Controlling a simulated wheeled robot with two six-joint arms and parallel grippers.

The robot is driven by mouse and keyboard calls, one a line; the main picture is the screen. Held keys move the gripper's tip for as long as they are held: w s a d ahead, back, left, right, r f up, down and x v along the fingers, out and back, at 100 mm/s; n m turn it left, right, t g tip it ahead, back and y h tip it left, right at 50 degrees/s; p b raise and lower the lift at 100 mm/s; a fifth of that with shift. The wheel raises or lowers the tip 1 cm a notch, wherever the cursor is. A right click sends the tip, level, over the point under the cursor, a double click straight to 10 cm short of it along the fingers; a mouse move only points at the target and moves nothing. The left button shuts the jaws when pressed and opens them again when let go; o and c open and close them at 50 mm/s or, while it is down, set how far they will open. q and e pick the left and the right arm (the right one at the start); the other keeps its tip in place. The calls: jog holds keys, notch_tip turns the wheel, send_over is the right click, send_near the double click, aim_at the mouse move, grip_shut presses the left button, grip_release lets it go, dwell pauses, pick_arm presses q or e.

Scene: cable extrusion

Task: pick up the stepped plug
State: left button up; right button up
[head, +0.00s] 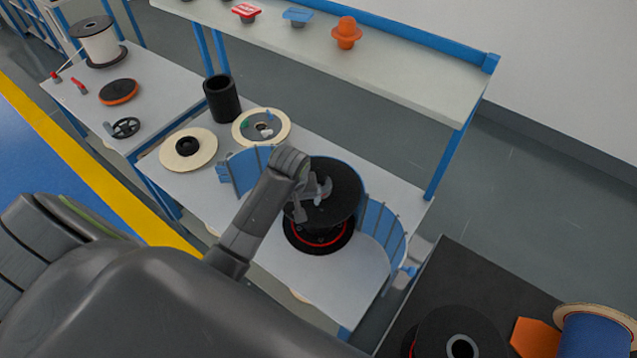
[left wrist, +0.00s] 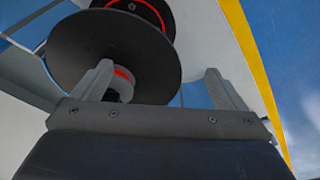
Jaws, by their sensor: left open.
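My left gripper (head: 312,199) is over the black upper flange (head: 335,205) of a spool on the middle table. It is open, and its two fingers also show in the left wrist view (left wrist: 158,72). In that view a small pale round part with a red band (left wrist: 123,82) stands at the flange's centre, partly behind the left finger. It looks like a stepped plug, but I cannot be sure. In the head view the gripper largely hides that spot. An orange stepped piece (head: 347,34) stands on the high shelf, far from the gripper. My right gripper is not in view.
Blue curved guards (head: 381,226) flank the spool. Two pale discs (head: 188,150) and a black cylinder (head: 222,99) stand behind it at left. The shelf (head: 420,75) also holds a red and a blue piece. A dark bench (head: 440,285) with reels is at lower right.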

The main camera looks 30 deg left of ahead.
pick_arm(q)
jog(key=w+d+r+n, duration=0.2)
jog(key=w+r+n, duration=0.3)
jog(key=w+r, duration=0.65)
jog(key=g+b, duration=0.1)
jog(key=b, duration=0.3)
send_near(319, 176)
jog(key=shift+f, duration=0.35)
jog(key=f, duration=0.1)
jog(key=f+p, duration=0.1)
jog(key=f, duration=0.1)
jog(key=f+p, duration=0.1)
jog(key=f, duration=0.1)
jog(key=shift+w+a+f, duration=0.15)
jog(key=shift+w+a, duration=0.1)
jog(key=shift+a, duration=0.15)
jog(key=shift+w+a+f+p, duration=0.1)
jog(key=shift+f+p, duration=0.25)
jog(key=shift+f, duration=0.95)
jog(key=shift+w+f+p, duration=0.1)
jog(key=shift+f+p, duration=0.2)
jog(key=shift+f, duration=1)
jog(key=shift+a+f, duration=0.1)
jog(key=shift+f, duration=0.5)
jog(key=c, duration=1.2)
